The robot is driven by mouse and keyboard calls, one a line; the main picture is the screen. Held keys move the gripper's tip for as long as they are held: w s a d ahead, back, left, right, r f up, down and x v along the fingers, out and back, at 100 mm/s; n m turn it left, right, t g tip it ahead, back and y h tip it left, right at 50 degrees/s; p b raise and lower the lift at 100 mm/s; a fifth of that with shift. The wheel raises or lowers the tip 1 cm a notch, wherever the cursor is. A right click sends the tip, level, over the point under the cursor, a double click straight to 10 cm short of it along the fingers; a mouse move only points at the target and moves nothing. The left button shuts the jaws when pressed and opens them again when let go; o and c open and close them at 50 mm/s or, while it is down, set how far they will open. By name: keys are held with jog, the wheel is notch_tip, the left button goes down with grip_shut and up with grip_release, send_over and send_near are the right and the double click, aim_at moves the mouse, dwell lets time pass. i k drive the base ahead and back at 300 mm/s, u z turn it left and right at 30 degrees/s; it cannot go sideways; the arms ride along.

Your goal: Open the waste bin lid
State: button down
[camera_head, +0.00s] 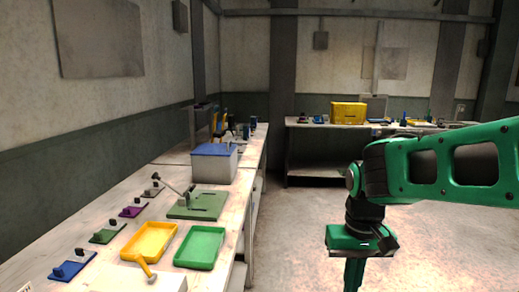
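A light grey box with a flat blue lid (213,149) stands on the left bench; it looks like the waste bin. The lid lies level on top and looks closed. The grey body (213,167) shows below it. My gripper (354,277) hangs from my green arm at the right, pointing down over the open floor. It is well to the right of the bin and apart from it. Its fingertips are cut off by the bottom edge, so its opening does not show.
On the bench (217,273) are a green press-like fixture (205,208), a yellow tray (149,243), a green tray (199,248) and several small coloured plates with knobs. A white block with a yellow handle (146,266) is nearest. The floor between the benches is clear.

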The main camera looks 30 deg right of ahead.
aim_at(215, 145)
jog(key=z, duration=0.8)
jog(key=k, duration=1.25)
jog(key=z, duration=0.75)
jog(key=i, duration=1.7)
jog(key=u, duration=1)
jog(key=i, duration=0.75)
jog(key=u, duration=0.65)
